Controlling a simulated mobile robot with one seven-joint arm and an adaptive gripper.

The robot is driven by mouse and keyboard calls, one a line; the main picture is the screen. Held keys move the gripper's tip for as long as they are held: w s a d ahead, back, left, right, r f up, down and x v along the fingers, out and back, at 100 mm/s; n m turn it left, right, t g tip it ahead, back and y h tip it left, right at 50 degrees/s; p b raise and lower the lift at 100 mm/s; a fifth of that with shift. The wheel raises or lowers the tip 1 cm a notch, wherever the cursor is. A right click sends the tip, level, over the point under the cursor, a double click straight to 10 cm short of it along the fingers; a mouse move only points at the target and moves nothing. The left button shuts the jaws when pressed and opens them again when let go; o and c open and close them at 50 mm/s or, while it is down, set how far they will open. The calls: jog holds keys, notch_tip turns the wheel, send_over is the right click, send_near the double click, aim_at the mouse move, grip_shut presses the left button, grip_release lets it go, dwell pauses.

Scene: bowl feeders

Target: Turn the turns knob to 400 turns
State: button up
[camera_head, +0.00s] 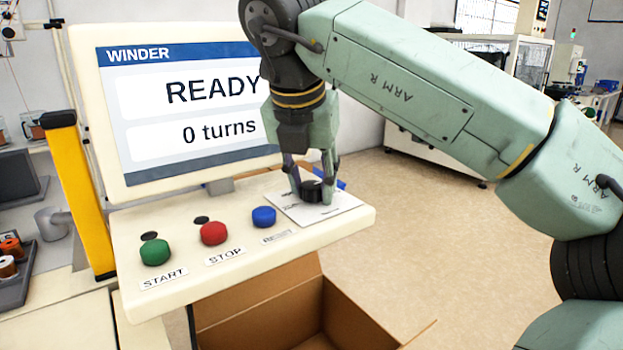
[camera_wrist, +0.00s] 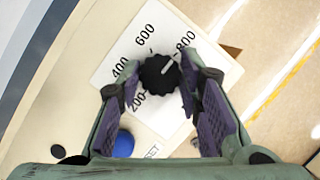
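The black turns knob (camera_wrist: 157,76) sits on a white dial plate (camera_wrist: 105,68) marked 200, 400, 600 and 800. Its white pointer line slants up and right, roughly toward 800 in the wrist view. My gripper (camera_wrist: 158,82) is open, with one finger on each side of the knob and visible gaps between. In the head view my gripper (camera_head: 312,182) points down over the knob (camera_head: 313,191) at the panel's right end, partly hiding it. The winder screen (camera_head: 190,105) reads READY and 0 turns.
Green START (camera_head: 155,252), red STOP (camera_head: 213,233) and blue RESET (camera_head: 264,217) buttons stand left of the dial plate on the cream panel (camera_head: 190,283). An open cardboard box (camera_head: 270,315) is below the panel's front edge. A yellow post (camera_head: 75,195) stands at left.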

jog(key=c, duration=0.6)
jog(key=shift+n, duration=0.3)
jog(key=n+y, duration=0.1)
jog(key=n, duration=0.1)
jog(key=n+y+p, duration=0.1)
jog(key=n, duration=0.2)
jog(key=shift+d+n+y, duration=0.2)
jog(key=shift+n+y, duration=0.1)
jog(key=n+y+p, duration=0.1)
jog(key=n, duration=0.1)
jog(key=n+p, duration=0.1)
jog(key=n, duration=0.2)
jog(key=shift+w+r+n+g+y, duration=0.1)
jog(key=shift+r+n+g+y, duration=0.05)
jog(key=shift+n+g+y, duration=0.2)
jog(key=n+g+p, duration=0.1)
jog(key=n, duration=0.1)
jog(key=n+g+y+p, duration=0.1)
jog(key=n, duration=0.2)
jog(key=shift+w+d, duration=0.1)
jog(key=n+g, duration=0.1)
jog(key=n, duration=0.2)
jog(key=n+g, duration=0.1)
jog(key=n, duration=0.2)
jog(key=shift+w+n+g, duration=0.1)
jog(key=shift+n+g, duration=0.15)
jog(key=shift+n, duration=0.1)
